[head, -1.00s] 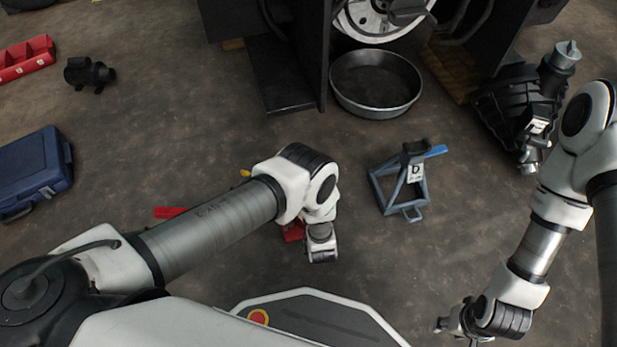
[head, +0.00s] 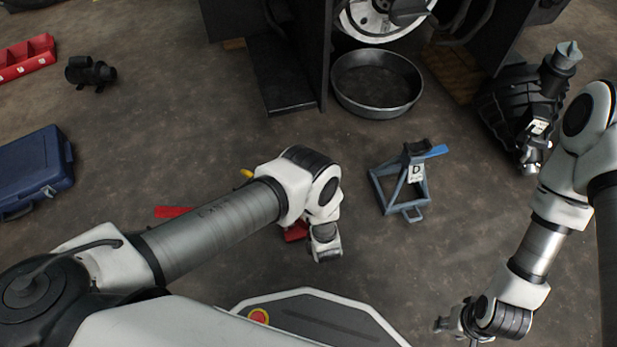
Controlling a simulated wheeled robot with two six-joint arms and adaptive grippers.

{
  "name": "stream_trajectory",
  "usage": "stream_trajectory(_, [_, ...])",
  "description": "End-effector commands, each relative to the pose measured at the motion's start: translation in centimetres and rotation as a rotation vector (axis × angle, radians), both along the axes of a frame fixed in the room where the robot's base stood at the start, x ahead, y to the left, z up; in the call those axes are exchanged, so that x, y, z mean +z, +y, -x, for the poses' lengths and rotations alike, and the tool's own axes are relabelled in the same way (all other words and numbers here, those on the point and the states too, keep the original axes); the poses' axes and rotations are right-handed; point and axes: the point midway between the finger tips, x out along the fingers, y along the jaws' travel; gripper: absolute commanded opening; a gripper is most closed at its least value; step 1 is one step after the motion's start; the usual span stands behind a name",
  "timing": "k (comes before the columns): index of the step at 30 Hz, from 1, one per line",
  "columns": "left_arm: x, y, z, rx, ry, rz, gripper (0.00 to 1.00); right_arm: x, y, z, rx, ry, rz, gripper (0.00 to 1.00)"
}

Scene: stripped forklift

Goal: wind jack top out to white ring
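Red parts, probably of the jack, show under my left arm: a red bar (head: 172,212) to the left and a red piece (head: 296,232) beside my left wrist. A small yellow part (head: 246,173) shows beyond the arm. The arm hides most of this object; I see neither its top nor a white ring. My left wrist hangs over its right end, and the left gripper is hidden below it. My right gripper (head: 450,326) is low at the bottom edge, away from the red parts, only partly seen; its opening is unclear.
A blue stand (head: 384,188) marked D stands right of my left wrist. A round metal pan (head: 376,84) lies by the black forklift frame. A blue case (head: 34,170), a red tray (head: 25,60) and a dark fitting (head: 90,72) lie left. Open floor lies between.

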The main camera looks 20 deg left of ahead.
Motion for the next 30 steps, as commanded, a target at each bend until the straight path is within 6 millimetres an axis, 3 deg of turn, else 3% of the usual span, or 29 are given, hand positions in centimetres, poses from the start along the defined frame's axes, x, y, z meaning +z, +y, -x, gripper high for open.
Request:
stream_trajectory(22, [-0.50,-0.01,0.41,0.022,0.013,0.002,0.09,-0.02,0.00,0.00,0.000,0.000,0.000,0.40])
stream_trajectory(23, [-0.50,0.00,0.40,0.021,0.013,0.002,0.54,-0.03,0.00,0.00,0.000,0.000,0.000,0.40])
stream_trajectory(30, [-0.23,0.03,0.20,0.022,0.006,0.001,0.57,0.01,0.00,0.00,0.000,0.000,0.000,0.40])
